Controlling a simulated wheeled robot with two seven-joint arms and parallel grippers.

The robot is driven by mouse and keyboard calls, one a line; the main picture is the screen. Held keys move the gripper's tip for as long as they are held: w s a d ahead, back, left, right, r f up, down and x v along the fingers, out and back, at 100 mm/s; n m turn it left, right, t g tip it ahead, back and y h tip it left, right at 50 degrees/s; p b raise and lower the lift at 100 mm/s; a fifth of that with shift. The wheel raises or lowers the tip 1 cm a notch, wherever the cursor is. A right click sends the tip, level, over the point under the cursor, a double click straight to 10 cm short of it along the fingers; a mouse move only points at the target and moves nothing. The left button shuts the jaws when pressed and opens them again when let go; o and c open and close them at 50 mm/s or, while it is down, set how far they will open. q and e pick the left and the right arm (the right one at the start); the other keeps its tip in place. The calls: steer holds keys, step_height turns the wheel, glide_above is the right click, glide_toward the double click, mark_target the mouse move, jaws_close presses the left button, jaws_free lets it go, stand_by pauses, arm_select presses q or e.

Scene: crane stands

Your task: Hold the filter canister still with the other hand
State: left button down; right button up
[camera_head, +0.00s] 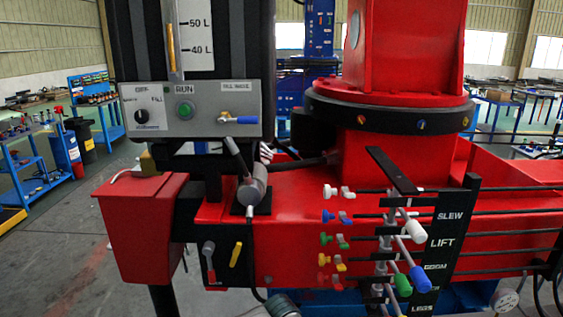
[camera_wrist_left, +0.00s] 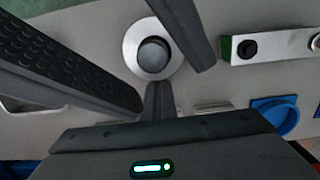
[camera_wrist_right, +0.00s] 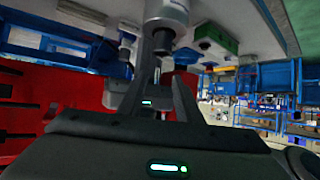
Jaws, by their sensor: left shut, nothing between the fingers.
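A silver-grey cylinder with small lettering (camera_wrist_right: 166,12), which looks like the filter canister, shows at the top of the right wrist view. My right gripper (camera_wrist_right: 155,60) points at it and is right at its lower end; I cannot tell whether the fingers touch or grip it. In the left wrist view, my left gripper (camera_wrist_left: 158,98) is shut and empty over a grey surface. Its tips lie near a round black cap in a pale ring (camera_wrist_left: 153,55); I cannot tell whether this belongs to the canister. Neither gripper can be made out in the head view.
The red crane (camera_head: 300,215) fills the head view, with a lever bank (camera_head: 405,240) at right. A grey ribbed cylinder (camera_head: 283,304) is cut off at the bottom edge. A blue ring (camera_wrist_left: 275,116) and a green block (camera_wrist_right: 216,38) sit on the grey surface.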

steer(key=shift+w+d+r+t, duration=0.1)
steer(key=shift+w+r+t, duration=0.2)
steer(key=shift+r, duration=0.6)
steer(key=shift+w+d+r+t, duration=0.15)
steer(key=shift+w+r, duration=0.25)
steer(key=shift+r, duration=0.5)
steer(key=v, duration=0.4)
steer(key=shift+s+r, duration=0.3)
steer(key=shift+s, duration=0.05)
steer(key=shift+c, duration=1)
steer(key=shift+s+d+f+g+h, duration=0.25)
steer(key=shift+s+f+g+h, duration=0.3)
steer(key=shift+s+f+g, duration=0.45)
steer(key=shift+s+d+f+g+h, duration=0.25)
steer(key=shift+s+f+g+h, duration=0.3)
steer(key=shift+s+f+g, duration=0.4)
